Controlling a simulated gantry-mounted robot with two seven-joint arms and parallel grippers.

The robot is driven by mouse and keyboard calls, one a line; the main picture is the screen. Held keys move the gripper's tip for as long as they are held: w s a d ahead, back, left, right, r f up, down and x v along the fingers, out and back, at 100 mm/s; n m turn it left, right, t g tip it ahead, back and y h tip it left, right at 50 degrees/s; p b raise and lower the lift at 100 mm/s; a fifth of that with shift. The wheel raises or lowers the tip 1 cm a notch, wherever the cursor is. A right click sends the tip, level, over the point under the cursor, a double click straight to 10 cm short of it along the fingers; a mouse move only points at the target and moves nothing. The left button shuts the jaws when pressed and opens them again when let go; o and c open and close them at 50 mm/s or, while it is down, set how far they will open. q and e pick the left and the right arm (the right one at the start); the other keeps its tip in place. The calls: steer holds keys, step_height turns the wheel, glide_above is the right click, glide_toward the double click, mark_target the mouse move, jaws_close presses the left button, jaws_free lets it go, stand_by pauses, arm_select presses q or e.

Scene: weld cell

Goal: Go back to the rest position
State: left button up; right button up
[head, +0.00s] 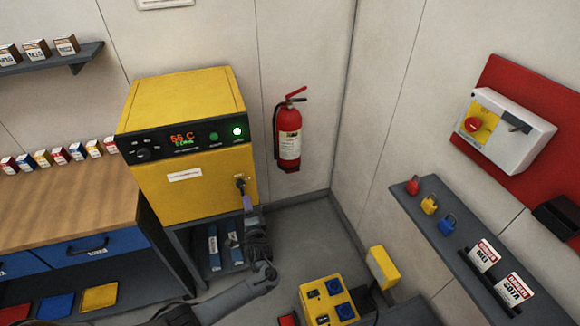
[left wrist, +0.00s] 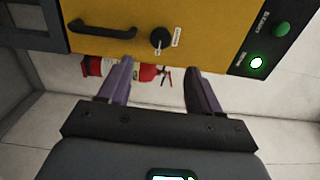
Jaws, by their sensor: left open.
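My left gripper (head: 247,200) is in front of the lower right of the yellow oven (head: 185,185), just below its black knob (head: 240,184). In the left wrist view the two purple-grey fingers of my left gripper (left wrist: 158,70) stand apart with nothing between them. The knob (left wrist: 160,38) and a black bar handle (left wrist: 100,30) on the yellow front lie beyond the fingertips. I cannot tell from these views whether a finger touches the front. My right gripper does not show.
The oven's green lamp (head: 237,132) is lit. A red extinguisher (head: 288,140) hangs to the right. A wooden workbench (head: 60,205) stands to the left. A shelf (head: 440,245) with padlocks and tags is on the right wall. A yellow box (head: 328,300) with blue sockets stands low in front.

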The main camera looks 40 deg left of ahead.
arm_select(q)
steer(key=s+d+f+m+h, duration=0.1)
steer(key=s+f, duration=0.7)
steer(key=s+d+f+n+g+h, duration=0.15)
steer(key=s+d+h, duration=0.25)
steer(key=d, duration=0.4)
steer(key=s+d+f+t+h, duration=0.1)
steer(key=s+d+f+h, duration=0.25)
steer(key=d, duration=0.45)
steer(key=s+d+r+n+g+h, duration=0.15)
steer(key=s+d+r+h, duration=0.25)
steer(key=d+r, duration=0.5)
steer(key=s+d+r+n+g+h, duration=0.1)
steer(key=s+d+r+g+h, duration=0.25)
steer(key=d+r, duration=0.55)
step_height(320, 180, up, 24)
steer(key=a+n+p, duration=0.1)
steer(key=p, duration=2.2)
steer(key=shift+s, duration=0.45)
steer(key=shift+f, duration=0.15)
